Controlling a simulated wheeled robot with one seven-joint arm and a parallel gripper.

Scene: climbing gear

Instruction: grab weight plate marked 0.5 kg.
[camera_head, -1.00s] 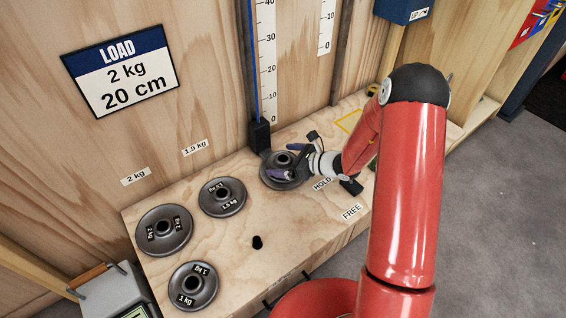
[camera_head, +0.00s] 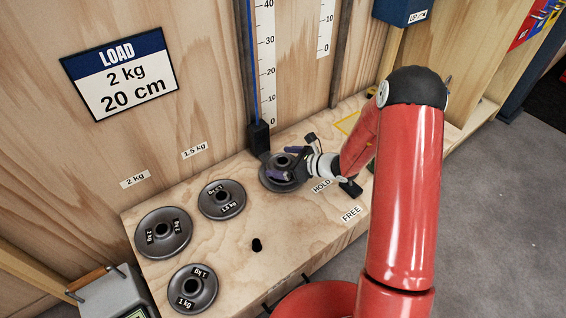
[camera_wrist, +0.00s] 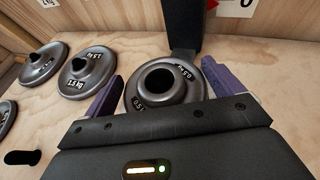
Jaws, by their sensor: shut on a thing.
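The 0.5 kg weight plate (camera_wrist: 186,96) is a dark grey disc with a raised ring hub. Its 0.5 label shows in the wrist view, partly cut off by my gripper. In the head view the plate (camera_head: 268,182) lies at the foot of the ruler, partly covered by my gripper (camera_head: 285,165). My gripper (camera_wrist: 162,70) has one purple finger on each side of the plate in the wrist view and is shut on it. I cannot tell whether the plate is clear of the wood.
The 1.5 kg plate (camera_head: 236,207), 2 kg plate (camera_head: 181,240) and 1 kg plate (camera_head: 207,296) lie to the left on the wooden bench (camera_head: 300,235). A black peg (camera_head: 257,245) stands nearby. The black block (camera_head: 259,138) under the ruler is close behind the held plate.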

